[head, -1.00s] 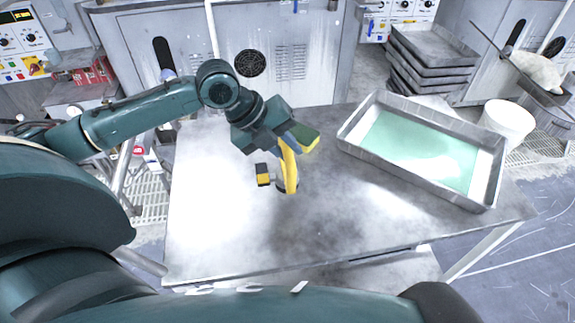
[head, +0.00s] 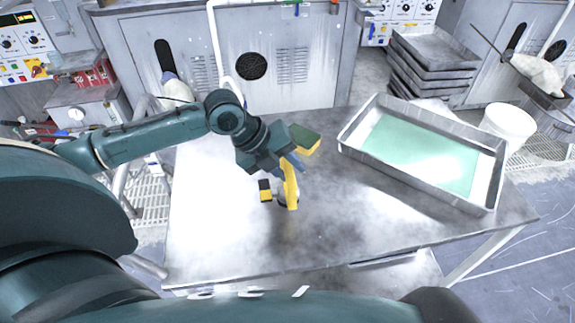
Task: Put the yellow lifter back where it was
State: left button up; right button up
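The yellow lifter (head: 291,186) is upright over the middle of the metal table, with a grey round part low behind it. A small black and yellow block (head: 265,190) shows just left of it and seems to belong to it. My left gripper (head: 288,166) is at the lifter's top and appears shut on it; the fingertips are partly hidden. Whether the lifter touches the table is hard to tell. My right gripper is not in view.
A green and yellow sponge (head: 304,138) lies right behind the gripper. A metal tray with a green sheet (head: 345,140) takes the table's right side. The table (head: 215,225) is bare at left and front. A white bucket (head: 508,124) and stacked trays (head: 432,48) stand beyond.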

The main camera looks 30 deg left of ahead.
pick_arm(q)
jog(key=shift+o, duration=0.9)
jog(key=shift+r, duration=0.2)
jog(key=v, duration=1.2)
jog(key=shift+f, duration=0.1)
